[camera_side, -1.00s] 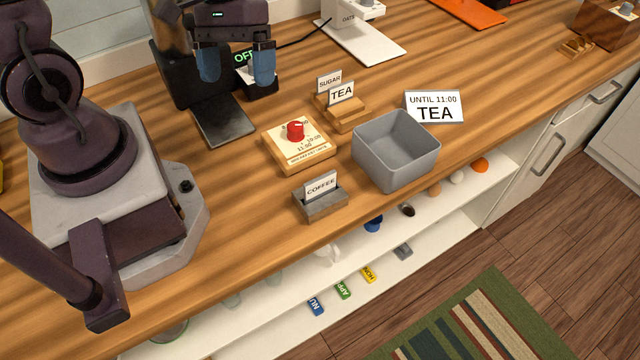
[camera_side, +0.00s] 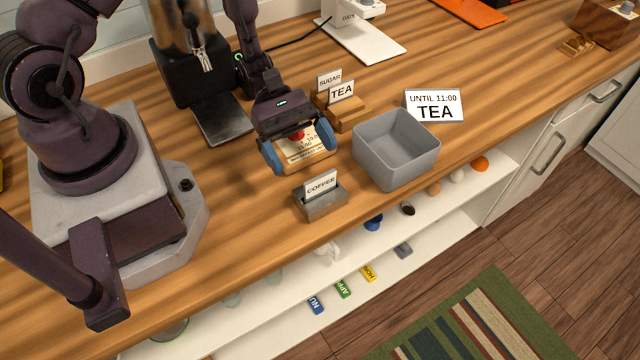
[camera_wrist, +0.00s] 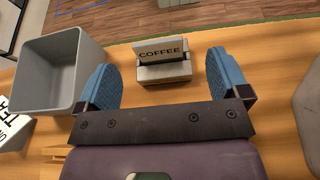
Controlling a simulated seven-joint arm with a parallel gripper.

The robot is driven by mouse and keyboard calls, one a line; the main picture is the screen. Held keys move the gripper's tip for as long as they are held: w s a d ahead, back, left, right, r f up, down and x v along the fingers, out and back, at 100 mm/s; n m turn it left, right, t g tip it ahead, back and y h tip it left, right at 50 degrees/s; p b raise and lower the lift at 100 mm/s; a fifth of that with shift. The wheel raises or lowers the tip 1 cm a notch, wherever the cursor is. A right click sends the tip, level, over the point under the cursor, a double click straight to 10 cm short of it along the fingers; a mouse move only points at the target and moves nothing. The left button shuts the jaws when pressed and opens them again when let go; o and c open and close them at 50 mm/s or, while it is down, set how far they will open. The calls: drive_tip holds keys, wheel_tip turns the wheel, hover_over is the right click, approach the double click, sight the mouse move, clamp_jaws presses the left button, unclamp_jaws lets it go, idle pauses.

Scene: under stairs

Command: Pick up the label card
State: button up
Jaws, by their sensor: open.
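Several label cards are in view. A COFFEE card (camera_side: 320,186) stands upright in a grey slotted holder (camera_side: 322,208) near the counter's front edge. A TEA card (camera_side: 342,90) and a SUGAR card (camera_side: 329,79) stand in a wooden holder (camera_side: 350,114) farther back. My gripper (camera_side: 301,152) is open and empty, above the wooden dial block and just behind the COFFEE card. In the wrist view the COFFEE card (camera_wrist: 163,51) and its holder (camera_wrist: 163,73) lie ahead, between the blue fingertips, not touched by them.
A grey open bin (camera_side: 397,165) stands right of the COFFEE holder. A sign reading UNTIL 11:00 TEA (camera_side: 434,106) stands behind it. The dial block (camera_side: 310,157) is partly hidden under my gripper. The counter's front edge is close, with a shelf below.

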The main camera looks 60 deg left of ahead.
sight(319, 177)
drive_tip(key=x, duration=0.8)
drive_tip(key=shift+w+f, duration=0.1)
drive_tip(key=shift+w, duration=0.1)
drive_tip(key=shift+a, duration=0.1)
drive_tip(key=c, duration=1)
